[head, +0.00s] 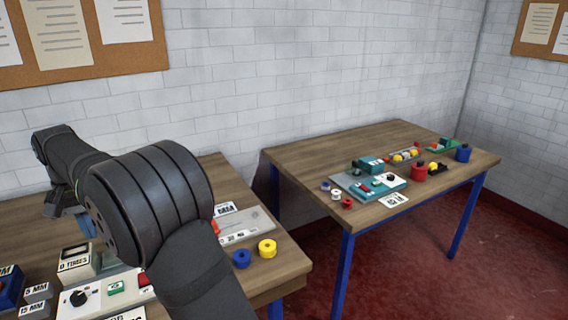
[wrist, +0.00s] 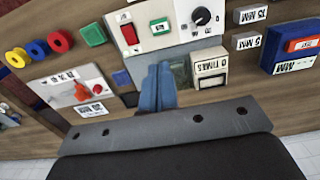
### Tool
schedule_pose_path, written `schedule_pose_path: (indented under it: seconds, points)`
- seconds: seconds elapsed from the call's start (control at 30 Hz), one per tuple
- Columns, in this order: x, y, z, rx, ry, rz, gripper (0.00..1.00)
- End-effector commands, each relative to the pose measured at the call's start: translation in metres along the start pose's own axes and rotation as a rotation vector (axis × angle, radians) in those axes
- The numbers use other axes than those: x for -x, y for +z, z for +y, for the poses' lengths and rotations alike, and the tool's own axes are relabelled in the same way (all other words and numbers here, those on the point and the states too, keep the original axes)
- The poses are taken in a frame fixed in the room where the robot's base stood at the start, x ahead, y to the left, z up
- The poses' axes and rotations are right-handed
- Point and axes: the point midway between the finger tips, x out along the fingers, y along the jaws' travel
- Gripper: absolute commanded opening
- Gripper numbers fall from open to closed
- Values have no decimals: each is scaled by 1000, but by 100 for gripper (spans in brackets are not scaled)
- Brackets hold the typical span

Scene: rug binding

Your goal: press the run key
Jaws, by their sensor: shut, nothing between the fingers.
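The white control panel (wrist: 180,36) carries a green key (wrist: 160,25), a red rocker (wrist: 130,33) and a black knob (wrist: 202,16). The green key's mark is too small to read, so I cannot be sure it is the run key. In the head view the green key (head: 116,288) shows beside the knob, and my arm hides part of the panel. My gripper (wrist: 157,72) is shut and empty, its blue fingers over the panel's edge, apart from the green key in the picture. In the head view the gripper is mostly hidden by my arm.
A "0 TIMES" counter box (wrist: 210,68) stands close beside the fingers. A blue box with a red button (wrist: 303,45) and small MM blocks lie to the right. A second table (head: 290,155) stands apart.

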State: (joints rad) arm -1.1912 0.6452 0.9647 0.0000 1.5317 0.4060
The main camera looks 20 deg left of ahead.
Motion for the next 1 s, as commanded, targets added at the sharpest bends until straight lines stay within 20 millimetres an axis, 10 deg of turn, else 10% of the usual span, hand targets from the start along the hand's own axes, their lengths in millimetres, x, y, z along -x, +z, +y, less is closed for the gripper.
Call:
schedule_pose_path:
  seconds: [0.43,1.0]
  points:
    - [-18,1,6,205,108,66,0]
    - [-66,6,5,1533,779,193,0]
